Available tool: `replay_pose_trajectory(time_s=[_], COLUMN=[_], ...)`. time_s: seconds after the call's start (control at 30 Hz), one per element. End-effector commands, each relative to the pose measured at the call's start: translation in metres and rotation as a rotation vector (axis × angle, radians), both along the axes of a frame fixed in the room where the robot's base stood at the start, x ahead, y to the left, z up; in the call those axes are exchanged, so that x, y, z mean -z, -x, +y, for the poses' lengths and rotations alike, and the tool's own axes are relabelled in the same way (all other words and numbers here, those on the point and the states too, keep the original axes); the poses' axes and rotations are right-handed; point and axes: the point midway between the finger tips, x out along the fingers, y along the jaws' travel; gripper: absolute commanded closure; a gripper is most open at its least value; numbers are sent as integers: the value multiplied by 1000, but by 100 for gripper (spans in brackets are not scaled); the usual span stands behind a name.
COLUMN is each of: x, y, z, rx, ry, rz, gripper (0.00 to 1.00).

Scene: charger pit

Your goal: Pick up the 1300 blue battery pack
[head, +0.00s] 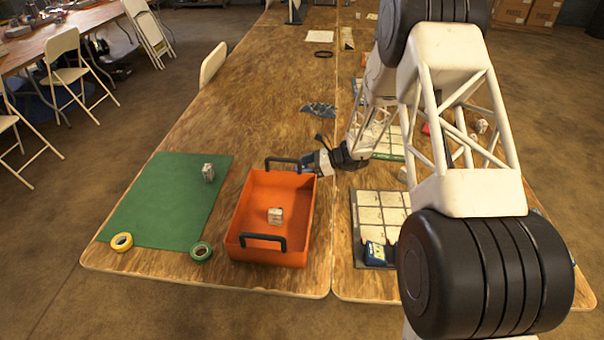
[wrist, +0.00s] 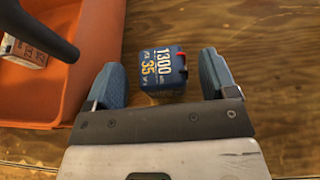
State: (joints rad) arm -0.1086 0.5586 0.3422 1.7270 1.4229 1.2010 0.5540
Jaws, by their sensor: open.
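The blue 1300 battery pack (wrist: 160,68) lies on the wooden table in the wrist view, with "1300" and "35" printed in white and yellow on its top and a red bit at its upper right corner. My gripper (wrist: 163,72) is open, with one blue-grey finger on each side of the pack. In the head view my gripper (head: 314,163) is low over the table beside the far right corner of the orange bin; the pack cannot be made out there.
The orange bin (head: 241,200) with black handles stands close to my gripper's left and holds a small whitish pack (head: 275,216). A green mat (head: 170,205) bears another small pack (head: 208,172). Tape rolls (head: 122,242) lie near the front edge. A gridded tray (head: 367,215) is at right.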

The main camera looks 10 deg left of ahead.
Motion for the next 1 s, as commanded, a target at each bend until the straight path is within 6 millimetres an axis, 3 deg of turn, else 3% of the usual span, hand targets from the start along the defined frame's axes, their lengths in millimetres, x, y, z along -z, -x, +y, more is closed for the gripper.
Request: replay_pose_trajectory(time_s=[0.23, 0.77, 1.0], x=[7, 7, 7], y=[0, 0, 0], z=[17, 17, 17], rx=[0, 1, 1], ry=[1, 1, 1], rz=[0, 0, 0], gripper=[21, 21, 55])
